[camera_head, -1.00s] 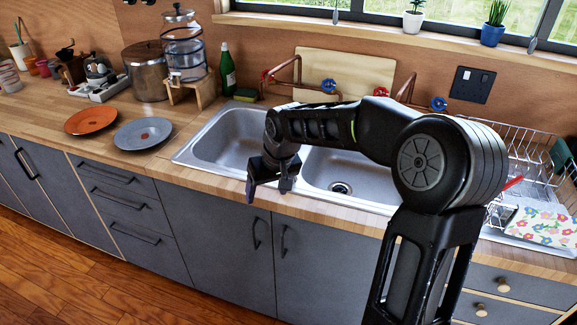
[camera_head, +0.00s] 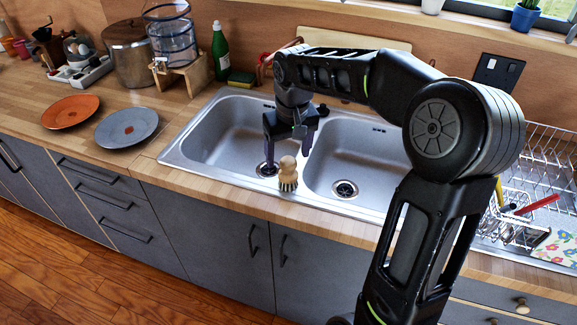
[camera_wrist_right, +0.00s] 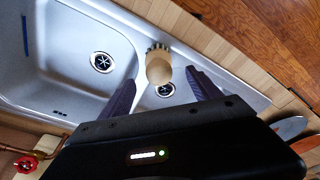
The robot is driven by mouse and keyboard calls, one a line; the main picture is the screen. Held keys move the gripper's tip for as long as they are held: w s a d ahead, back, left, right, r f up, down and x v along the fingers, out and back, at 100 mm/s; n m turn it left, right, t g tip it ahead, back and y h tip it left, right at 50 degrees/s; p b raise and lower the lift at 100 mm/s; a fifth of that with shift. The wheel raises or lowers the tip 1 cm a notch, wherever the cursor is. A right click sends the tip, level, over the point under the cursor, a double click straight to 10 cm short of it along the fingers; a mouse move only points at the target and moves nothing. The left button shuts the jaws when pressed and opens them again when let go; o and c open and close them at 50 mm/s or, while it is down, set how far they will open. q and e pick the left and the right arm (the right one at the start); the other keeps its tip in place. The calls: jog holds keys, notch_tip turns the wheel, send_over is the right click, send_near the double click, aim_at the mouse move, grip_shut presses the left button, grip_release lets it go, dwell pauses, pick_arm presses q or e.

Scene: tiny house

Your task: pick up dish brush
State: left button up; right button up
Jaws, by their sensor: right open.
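The dish brush (camera_head: 288,172) has a round wooden handle and dark bristles at its bottom. It stands upright on the front rim of the double sink, near the divider between the basins. My right gripper (camera_head: 288,160) is open above and just behind the brush in the head view. In the right wrist view the brush (camera_wrist_right: 158,66) shows between the two spread fingers of the right gripper (camera_wrist_right: 161,90), ahead of their tips. I cannot see contact between them. My left gripper is not in view.
An orange plate (camera_head: 70,112) and a grey plate (camera_head: 127,128) lie on the counter to the left. A green bottle (camera_head: 219,55) and a sponge (camera_head: 241,78) stand behind. A wire dish rack (camera_head: 540,160) is at the right.

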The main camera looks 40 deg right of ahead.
aim_at(288, 160)
jog(key=shift+s+a+r, duration=0.1)
jog(key=shift+s+a, duration=0.05)
jog(key=shift+s, duration=0.05)
jog(key=shift+w+f, duration=0.15)
jog(key=shift+f, duration=0.55)
jog(key=shift+w+f, duration=0.1)
jog(key=shift+f, duration=0.55)
jog(key=shift+f, duration=0.1)
jog(key=shift+f+p, duration=0.35)
jog(key=shift+p, duration=0.1)
jog(key=f, duration=0.1)
jog(key=f+p, duration=0.1)
jog(key=f, duration=0.1)
jog(key=shift+w+d+f, duration=0.15)
jog(key=shift+d+f, duration=0.05)
jog(key=shift+f, duration=0.5)
jog(key=shift+c, duration=0.5)
jog(key=c, duration=1.3)
